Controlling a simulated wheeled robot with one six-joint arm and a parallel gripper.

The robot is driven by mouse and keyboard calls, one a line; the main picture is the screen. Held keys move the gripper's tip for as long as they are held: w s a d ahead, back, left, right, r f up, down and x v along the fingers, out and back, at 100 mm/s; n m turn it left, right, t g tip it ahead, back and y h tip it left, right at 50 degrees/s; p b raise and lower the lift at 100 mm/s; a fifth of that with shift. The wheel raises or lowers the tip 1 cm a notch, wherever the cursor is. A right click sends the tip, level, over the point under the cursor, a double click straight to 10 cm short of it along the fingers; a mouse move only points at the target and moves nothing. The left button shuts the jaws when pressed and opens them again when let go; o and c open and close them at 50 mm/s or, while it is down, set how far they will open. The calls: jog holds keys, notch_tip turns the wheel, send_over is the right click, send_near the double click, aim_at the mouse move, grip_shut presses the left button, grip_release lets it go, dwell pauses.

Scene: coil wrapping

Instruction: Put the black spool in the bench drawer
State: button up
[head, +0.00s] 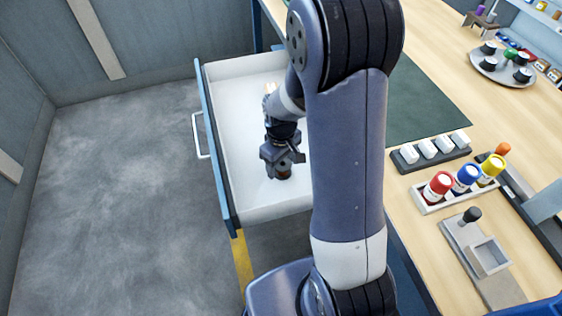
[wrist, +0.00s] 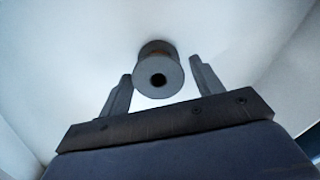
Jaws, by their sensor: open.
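The bench drawer (head: 285,197) is pulled out, with a white inside and a blue front. The black spool (head: 283,173) is in the drawer, low under my gripper (head: 281,162), which hides most of it in the head view. In the wrist view the spool (wrist: 158,76) looks dark grey, with a round flange and a centre hole facing me. It stands against the white drawer floor. My gripper (wrist: 161,88) is open, with one finger on each side of the spool and a visible gap to both.
My arm covers the right part of the drawer. On the bench to the right are a rack of white blocks (head: 430,149), a tray with red, blue and yellow bottles (head: 463,184), a grey fixture (head: 484,255) and a round tray (head: 500,68). The floor left is clear.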

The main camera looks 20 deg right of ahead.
notch_tip(320, 180, up, 12)
jog(key=p, duration=0.1)
jog(key=shift+r, duration=0.2)
dwell(0.4)
